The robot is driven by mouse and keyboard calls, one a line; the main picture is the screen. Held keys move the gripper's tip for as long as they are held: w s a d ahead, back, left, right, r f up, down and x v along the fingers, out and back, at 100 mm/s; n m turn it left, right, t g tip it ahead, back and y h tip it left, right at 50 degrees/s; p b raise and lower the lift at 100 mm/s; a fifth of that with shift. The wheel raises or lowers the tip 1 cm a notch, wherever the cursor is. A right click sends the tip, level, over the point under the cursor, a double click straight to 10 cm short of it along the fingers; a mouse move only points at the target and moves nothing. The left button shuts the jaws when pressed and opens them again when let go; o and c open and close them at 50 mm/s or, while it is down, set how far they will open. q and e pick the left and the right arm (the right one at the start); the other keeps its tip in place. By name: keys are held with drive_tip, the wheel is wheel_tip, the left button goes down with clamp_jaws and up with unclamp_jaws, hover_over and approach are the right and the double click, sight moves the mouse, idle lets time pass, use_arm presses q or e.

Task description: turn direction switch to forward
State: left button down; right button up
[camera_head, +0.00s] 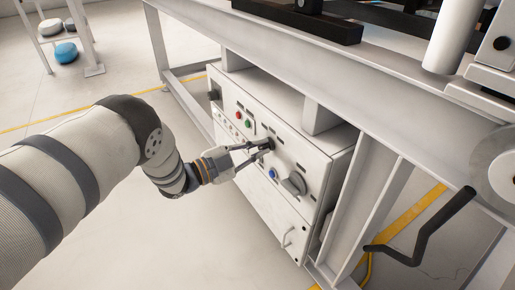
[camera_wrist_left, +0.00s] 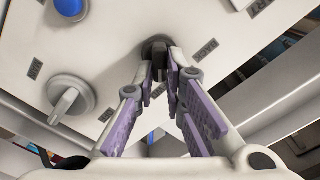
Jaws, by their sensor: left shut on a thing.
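A white control cabinet (camera_head: 318,200) stands under the metal frame in the head view. My left gripper (camera_head: 262,148) reaches its front face and is shut on a small black switch knob (camera_wrist_left: 158,52). In the left wrist view the gripper's fingertips (camera_wrist_left: 160,72) sit on both sides of the knob. The fingers partly hide the knob in the head view. My right gripper is not in view.
The cabinet front also carries a large grey rotary knob (camera_head: 293,184), a blue button (camera_head: 273,174), a red button (camera_head: 239,115) and a green button (camera_head: 248,124). A dark crank handle (camera_head: 425,232) sticks out at the right. Open floor lies left of the cabinet.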

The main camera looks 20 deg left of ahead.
use_arm(q)
drive_tip(key=c, duration=1.7)
unclamp_jaws()
drive_tip(key=shift+o, duration=0.2)
drive_tip(key=v, duration=1.2)
drive_tip(key=shift+a, duration=0.1)
